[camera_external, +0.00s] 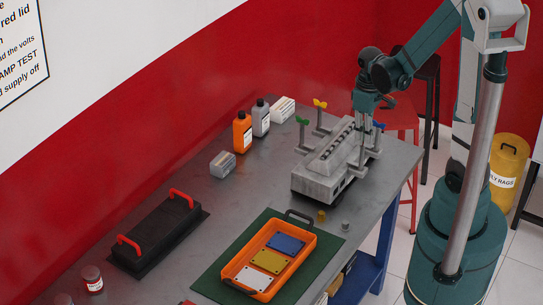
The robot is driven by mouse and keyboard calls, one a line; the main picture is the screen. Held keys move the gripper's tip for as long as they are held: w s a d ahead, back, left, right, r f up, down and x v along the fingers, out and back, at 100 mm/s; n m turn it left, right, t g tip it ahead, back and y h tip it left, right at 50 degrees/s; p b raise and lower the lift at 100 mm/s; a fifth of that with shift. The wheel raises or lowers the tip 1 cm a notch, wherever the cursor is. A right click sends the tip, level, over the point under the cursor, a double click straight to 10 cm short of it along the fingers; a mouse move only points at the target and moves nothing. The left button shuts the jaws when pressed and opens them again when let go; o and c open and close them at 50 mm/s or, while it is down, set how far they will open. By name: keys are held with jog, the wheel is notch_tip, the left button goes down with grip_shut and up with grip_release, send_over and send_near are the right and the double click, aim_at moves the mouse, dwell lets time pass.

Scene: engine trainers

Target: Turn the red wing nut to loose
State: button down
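The grey engine block (318,183) stands on the right part of the bench, with thin upright posts around it. My gripper (369,110) points down over the block's far right side, close above a grey post. Its fingers are too small and overlapped to show whether they are open or shut, or touching anything.
An orange tray (305,253) with blue, yellow and white plates lies on a green mat (215,284). A black cover with red handles (155,238) is at left. Bare bench separates these groups.

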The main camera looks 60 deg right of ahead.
jog(key=n+b, duration=0.1)
jog(key=n, duration=0.3)
jog(key=shift+d+n+b, duration=0.1)
jog(key=shift+n+b, duration=0.2)
jog(key=shift+b, duration=0.1)
jog(key=n+b, duration=0.1)
jog(key=n, duration=0.3)
jog(key=shift+w+n, duration=0.1)
jog(key=shift+n, duration=0.2)
jog(key=n+b, duration=0.1)
jog(key=n, duration=0.3)
jog(key=shift+d, duration=0.1)
jog(key=shift+w+n+b, duration=0.1)
jog(key=shift+n+b, duration=0.35)
jog(key=shift+n, duration=1.35)
jog(key=c, duration=2.7)
grip_release()
